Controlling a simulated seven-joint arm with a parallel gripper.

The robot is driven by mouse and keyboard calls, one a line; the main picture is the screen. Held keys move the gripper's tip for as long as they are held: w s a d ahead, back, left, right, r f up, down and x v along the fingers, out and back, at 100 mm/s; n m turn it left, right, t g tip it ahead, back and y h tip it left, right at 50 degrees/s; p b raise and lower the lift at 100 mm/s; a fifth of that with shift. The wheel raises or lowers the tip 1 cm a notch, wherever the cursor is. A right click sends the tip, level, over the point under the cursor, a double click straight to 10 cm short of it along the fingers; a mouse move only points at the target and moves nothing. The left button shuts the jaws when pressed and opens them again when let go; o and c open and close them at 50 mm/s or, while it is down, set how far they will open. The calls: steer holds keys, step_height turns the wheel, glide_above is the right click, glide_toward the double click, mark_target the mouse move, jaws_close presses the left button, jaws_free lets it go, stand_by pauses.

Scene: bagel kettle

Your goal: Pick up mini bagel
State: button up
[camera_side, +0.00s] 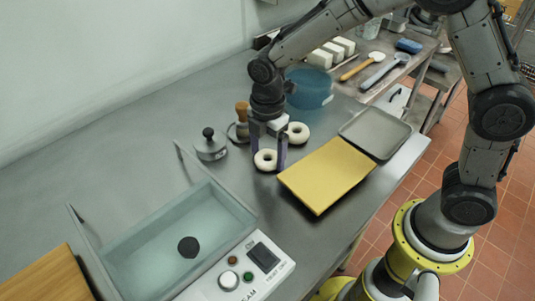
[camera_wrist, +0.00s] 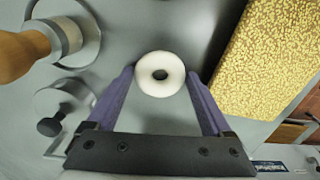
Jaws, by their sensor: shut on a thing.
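A pale mini bagel (camera_side: 265,160) with a hole in its middle is at the steel counter, left of the yellow board. In the wrist view the mini bagel (camera_wrist: 160,74) sits between the two purple fingertips, one on each side. My gripper (camera_side: 269,158) points down and is shut on this bagel. It also shows in the wrist view (camera_wrist: 160,82). I cannot tell whether the bagel is touching the counter. A second pale bagel (camera_side: 298,132) lies just behind, to the right of my gripper.
A yellow board (camera_side: 327,175) lies close on the right, with a grey tray (camera_side: 375,134) beyond it. A metal weight with a black knob (camera_side: 211,147) and a wooden-handled tool (camera_side: 242,114) stand to the left. A water-filled kettle (camera_side: 180,235) is front left. A blue bowl (camera_side: 309,88) is behind.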

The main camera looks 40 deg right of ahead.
steer(key=shift+r, duration=0.65)
steer(key=s+d+r, duration=0.2)
steer(key=s+r, duration=0.4)
steer(key=s, duration=0.1)
steer(key=s+d+r, duration=0.3)
steer(key=s+r, duration=0.3)
steer(key=w+r, duration=0.5)
steer(key=w, duration=0.3)
steer(key=w+d+m, duration=0.4)
steer(key=w+d, duration=1.1)
steer(key=d+f+m, duration=0.2)
steer(key=d+f, duration=0.1)
steer(key=d, duration=0.4)
steer(key=shift+w+d+f, duration=0.1)
steer(key=shift+f, duration=2.55)
steer(key=shift+w+f, duration=0.1)
steer(key=shift+f, duration=2.5)
